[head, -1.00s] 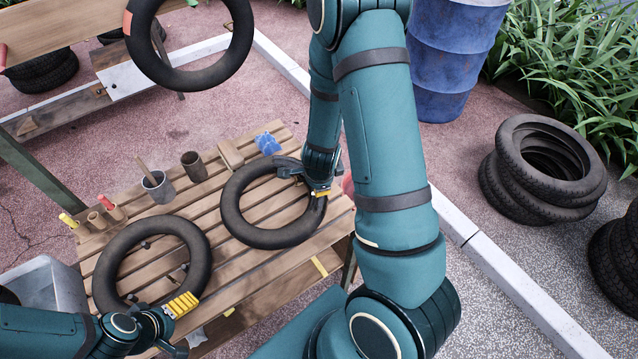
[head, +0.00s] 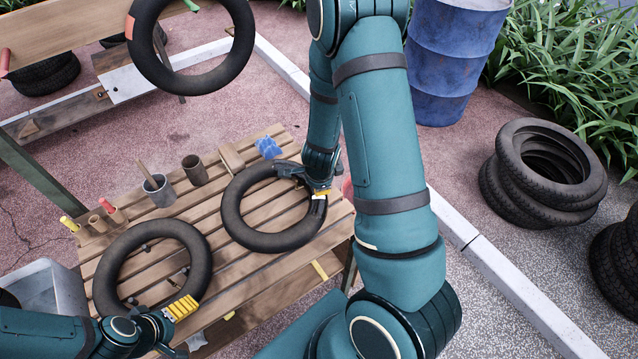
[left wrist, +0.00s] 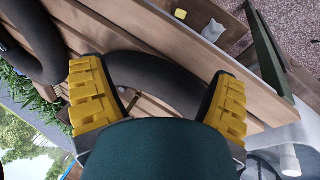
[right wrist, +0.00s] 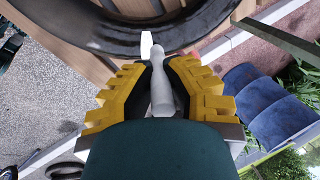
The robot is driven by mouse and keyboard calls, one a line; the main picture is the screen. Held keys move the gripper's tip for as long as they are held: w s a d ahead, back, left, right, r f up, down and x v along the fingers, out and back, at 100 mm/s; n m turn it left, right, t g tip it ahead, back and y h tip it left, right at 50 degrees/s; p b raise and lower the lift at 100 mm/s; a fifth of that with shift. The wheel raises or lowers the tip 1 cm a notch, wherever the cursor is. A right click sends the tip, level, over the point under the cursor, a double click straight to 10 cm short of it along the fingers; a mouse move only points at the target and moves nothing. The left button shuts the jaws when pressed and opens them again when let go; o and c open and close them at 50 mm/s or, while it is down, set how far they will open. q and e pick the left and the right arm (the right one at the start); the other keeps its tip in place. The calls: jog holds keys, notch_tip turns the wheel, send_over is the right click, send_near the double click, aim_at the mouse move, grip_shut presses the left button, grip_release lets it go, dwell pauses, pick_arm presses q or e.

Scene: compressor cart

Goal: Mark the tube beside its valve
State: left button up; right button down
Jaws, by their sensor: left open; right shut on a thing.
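Two black tubes lie on the slatted table: a left tube (head: 104,263) and a right tube (head: 232,218). My right gripper (right wrist: 158,80) is shut on a pale grey, tapered marking stick (right wrist: 161,95) at the right tube's right side. A white piece (right wrist: 146,45) shows against that tube beyond the stick; I cannot tell whether it is a tip or a mark. My left gripper (left wrist: 157,95) is open, with the left tube (left wrist: 150,72) between and beyond its fingers. A small stem (left wrist: 128,104) shows near its left finger. I cannot make out a valve on the right tube.
Cups (head: 159,190), a wooden block (head: 231,158), a blue cloth (head: 268,147) and coloured-handled tools line the table's back. A grey bin (head: 45,290) stands at left. Another tube (head: 190,80) hangs behind. A blue barrel (head: 450,60) and stacked tyres (head: 540,170) stand at right.

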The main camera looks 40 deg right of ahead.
pick_arm(q)
jog(key=shift+f, duration=0.1)
pick_arm(e)
notch_tip(320, 180, up, 7)
jog(key=p, duration=0.6)
jog(key=shift+r+p, duration=0.1)
jog(key=shift+p, duration=0.2)
pick_arm(q)
notch_tip(320, 180, up, 7)
